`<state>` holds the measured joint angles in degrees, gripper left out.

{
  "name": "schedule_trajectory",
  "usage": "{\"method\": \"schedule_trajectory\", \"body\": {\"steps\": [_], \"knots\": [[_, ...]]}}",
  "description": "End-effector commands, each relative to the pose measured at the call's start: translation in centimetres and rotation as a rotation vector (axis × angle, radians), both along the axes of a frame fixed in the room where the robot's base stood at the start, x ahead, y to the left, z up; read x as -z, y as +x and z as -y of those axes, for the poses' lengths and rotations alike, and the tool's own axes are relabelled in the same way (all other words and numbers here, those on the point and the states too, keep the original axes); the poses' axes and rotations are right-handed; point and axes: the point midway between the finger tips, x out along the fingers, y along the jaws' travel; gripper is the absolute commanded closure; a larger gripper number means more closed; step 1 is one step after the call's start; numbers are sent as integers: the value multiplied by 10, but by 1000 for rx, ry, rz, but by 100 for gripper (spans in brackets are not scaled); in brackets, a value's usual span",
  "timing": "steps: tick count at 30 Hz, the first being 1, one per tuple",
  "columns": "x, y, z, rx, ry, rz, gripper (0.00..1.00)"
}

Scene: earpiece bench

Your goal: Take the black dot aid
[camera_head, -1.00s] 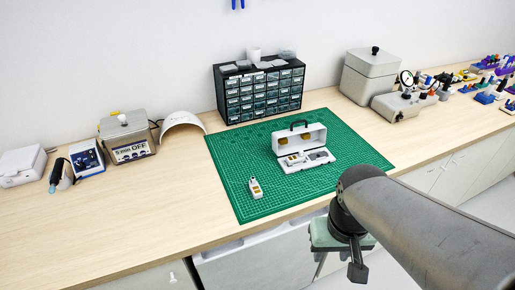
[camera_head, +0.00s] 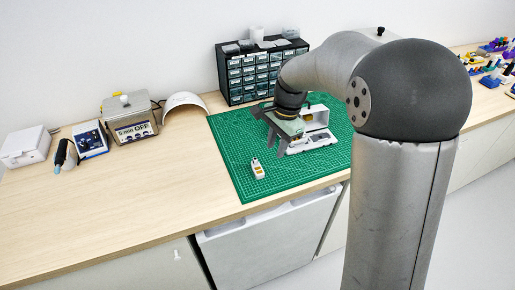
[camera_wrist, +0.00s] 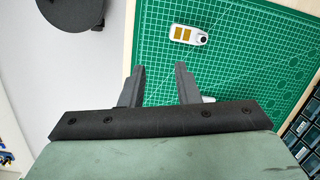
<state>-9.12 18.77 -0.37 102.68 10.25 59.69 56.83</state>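A small white piece (camera_head: 258,169) lies on the green cutting mat (camera_head: 232,165), near the mat's front left. In the wrist view this white piece (camera_wrist: 188,35) shows two tan patches and a black dot at its right end. My gripper (camera_wrist: 160,68) is open and empty, its two dark fingers apart, with the piece beyond the fingertips and a little right. In the head view my gripper (camera_head: 272,128) is above the mat, between the piece and the open white case (camera_head: 318,118). The gripper hides part of the case and its contents.
A black drawer cabinet (camera_head: 250,72) stands behind the mat. A curved white shell (camera_head: 186,102), a grey box marked OFF (camera_head: 130,116) and a blue device (camera_head: 90,139) stand to the left. The wooden bench (camera_head: 150,190) left of the mat is clear.

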Motion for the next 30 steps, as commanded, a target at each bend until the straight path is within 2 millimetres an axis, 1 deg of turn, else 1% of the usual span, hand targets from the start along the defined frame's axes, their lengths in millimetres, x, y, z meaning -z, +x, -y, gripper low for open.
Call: {"method": "schedule_trajectory", "body": {"steps": [1, 3, 6, 8, 17, 30], "knots": [[11, 19, -13, 64, 6, -25, 71], [21, 38, -26, 150, 15, -49, 71], [31, 54, -38, 229, 20, -71, 71], [35, 58, -42, 255, 22, -78, 71], [45, 60, -45, 272, 23, -82, 71], [78, 57, -50, 270, 22, -81, 71]]}}
